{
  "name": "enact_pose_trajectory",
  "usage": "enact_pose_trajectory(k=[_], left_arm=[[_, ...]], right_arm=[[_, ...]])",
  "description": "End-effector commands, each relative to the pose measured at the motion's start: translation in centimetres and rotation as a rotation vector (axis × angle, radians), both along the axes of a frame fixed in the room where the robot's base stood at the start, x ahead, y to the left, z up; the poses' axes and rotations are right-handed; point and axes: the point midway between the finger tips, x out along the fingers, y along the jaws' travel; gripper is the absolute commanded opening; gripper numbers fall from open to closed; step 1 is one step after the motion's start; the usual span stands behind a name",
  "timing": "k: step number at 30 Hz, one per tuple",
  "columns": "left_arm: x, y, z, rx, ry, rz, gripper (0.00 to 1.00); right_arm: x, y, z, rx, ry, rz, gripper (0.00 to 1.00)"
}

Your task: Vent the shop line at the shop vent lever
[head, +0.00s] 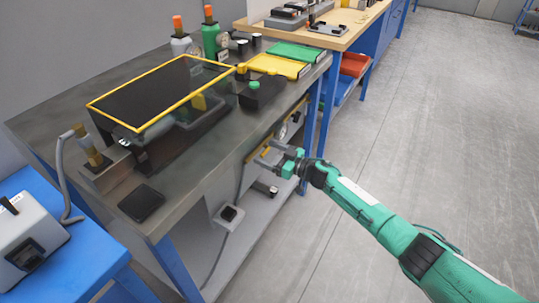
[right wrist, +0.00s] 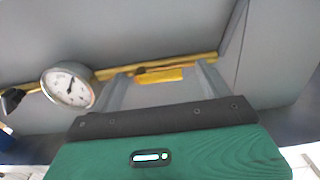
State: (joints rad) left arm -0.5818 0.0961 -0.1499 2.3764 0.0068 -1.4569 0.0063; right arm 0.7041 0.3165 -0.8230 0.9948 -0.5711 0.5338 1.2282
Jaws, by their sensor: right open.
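My right gripper (head: 266,154) is at the front of the workbench, below the top's edge. It also shows in the right wrist view (right wrist: 163,80), open, its two grey fingers apart. A yellow lever-like plate (right wrist: 160,76) shows between the fingers, by a yellow pipe (right wrist: 215,57); I cannot tell whether the fingers touch it. No label is readable, so I cannot be sure it is the shop vent lever. In the head view the yellow pipe (head: 256,150) is partly hidden by the gripper. My left gripper is not in view.
A round gauge (right wrist: 68,87) sits left of the fingers, with a black handle (right wrist: 12,101) beyond it. The workbench (head: 195,160) carries a yellow-framed dark screen (head: 160,93). A socket box (head: 229,215) hangs below. The floor (head: 430,130) at right is clear.

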Motion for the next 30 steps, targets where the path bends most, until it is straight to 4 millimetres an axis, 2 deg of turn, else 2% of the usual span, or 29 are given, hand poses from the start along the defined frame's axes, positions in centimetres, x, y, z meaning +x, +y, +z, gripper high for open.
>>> enact_pose_trajectory(k=[6, 8, 13, 23, 30], left_arm=[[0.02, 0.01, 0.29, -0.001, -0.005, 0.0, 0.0], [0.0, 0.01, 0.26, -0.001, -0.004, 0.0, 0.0], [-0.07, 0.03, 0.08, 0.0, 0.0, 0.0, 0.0], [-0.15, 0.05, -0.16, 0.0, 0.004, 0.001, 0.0], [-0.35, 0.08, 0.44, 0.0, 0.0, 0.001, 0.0]], right_arm=[[0.02, 0.02, 0.01, 0.0, 0.0, 0.0, 0.79], [0.02, 0.02, 0.01, 0.0, 0.0, 0.0, 0.69], [0.01, 0.02, 0.0, 0.0, 0.0, 0.0, 0.36], [-0.01, 0.02, -0.16, -0.021, -0.028, 0.0, 0.35], [0.02, 0.0, -0.57, -0.099, -0.136, 0.0, 0.35]])
